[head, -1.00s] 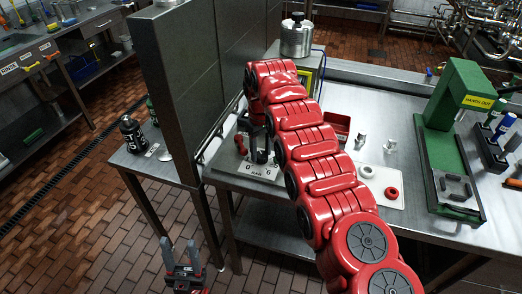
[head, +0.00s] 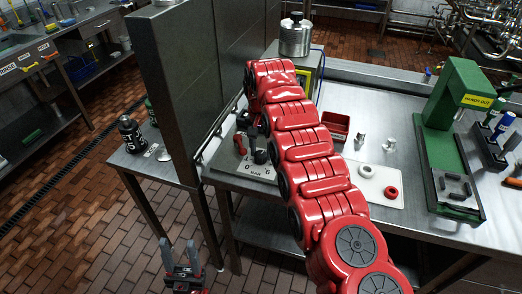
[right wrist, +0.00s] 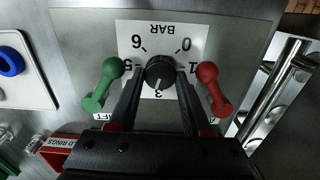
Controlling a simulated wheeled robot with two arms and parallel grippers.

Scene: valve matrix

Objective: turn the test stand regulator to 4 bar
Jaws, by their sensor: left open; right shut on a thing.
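The regulator is a round black knob (right wrist: 160,70) on a white BAR scale plate (right wrist: 150,32), upside down in the right wrist view. Its white mark points close to the 3, slightly toward the 5 side. The 2 and 4 are hidden by my fingers. My right gripper (right wrist: 160,80) is shut on the knob, one finger at each side. In the head view the scale plate (head: 257,171) shows 0, 6 and BAR, and my red arm hides much of the gripper. My left gripper (head: 180,259) is open and empty, low in front of the bench.
A red lever (right wrist: 211,86) and a green lever (right wrist: 103,86) flank the knob closely. A red bin (head: 336,124), a white tray (head: 375,190) and a green press (head: 450,130) stand to the right. A metal partition (head: 180,80) rises to the left.

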